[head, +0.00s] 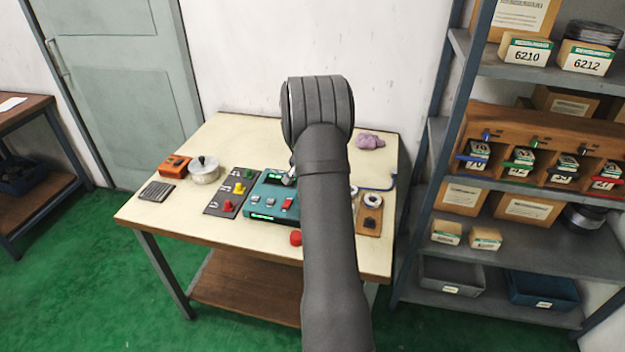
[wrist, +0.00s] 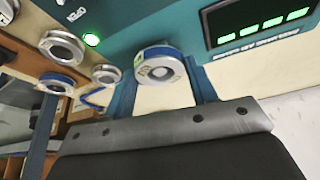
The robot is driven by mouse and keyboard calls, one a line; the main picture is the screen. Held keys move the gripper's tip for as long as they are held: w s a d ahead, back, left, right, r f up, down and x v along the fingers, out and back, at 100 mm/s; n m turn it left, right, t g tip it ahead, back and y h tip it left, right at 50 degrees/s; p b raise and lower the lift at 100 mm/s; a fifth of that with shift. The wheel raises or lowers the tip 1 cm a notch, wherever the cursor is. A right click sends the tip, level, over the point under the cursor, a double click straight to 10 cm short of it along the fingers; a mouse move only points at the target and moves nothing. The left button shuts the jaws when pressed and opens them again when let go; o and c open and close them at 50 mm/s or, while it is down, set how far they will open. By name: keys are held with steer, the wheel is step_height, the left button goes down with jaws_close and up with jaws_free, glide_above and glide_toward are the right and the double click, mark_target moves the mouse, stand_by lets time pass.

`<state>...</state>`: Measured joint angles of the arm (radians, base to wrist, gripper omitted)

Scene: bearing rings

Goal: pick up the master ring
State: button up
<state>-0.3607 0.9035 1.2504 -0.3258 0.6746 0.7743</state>
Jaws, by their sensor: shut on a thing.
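A silvery ring with a blue band, which I take for the master ring (wrist: 158,68), sits between my two fingers in the wrist view. My gripper (wrist: 162,78) is shut on it, with one finger at each side. In the head view my arm hides most of the gripper and I cannot make out the held ring there. The teal instrument box (head: 270,202) with its lit green display is close behind the ring in the wrist view. I cannot tell whether the ring touches the box.
A wooden board (head: 368,221) with a pale ring and a dark part lies right of my arm. A dark panel with coloured knobs (head: 230,192), a lidded pot (head: 204,170) and an orange box (head: 174,167) stand left. A shelf rack (head: 520,190) stands at the right.

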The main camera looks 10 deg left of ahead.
steer(key=r, duration=0.2)
steer(key=d+r, duration=0.1)
steer(key=r, duration=0.1)
steer(key=shift+s+d+r, duration=0.1)
steer(key=s+d+r, duration=0.2)
steer(key=d+r, duration=0.4)
steer(key=d, duration=0.3)
glide_above(370, 218)
steer(key=f, duration=0.6)
steer(key=shift+s+a+f, duration=0.2)
steer(key=shift+s+f, duration=0.15)
steer(key=shift+s+d+f, duration=0.1)
steer(key=shift+f, duration=1.95)
steer(key=shift+f, duration=0.2)
steer(key=shift+f, duration=0.8)
steer(key=shift+f, duration=0.7)
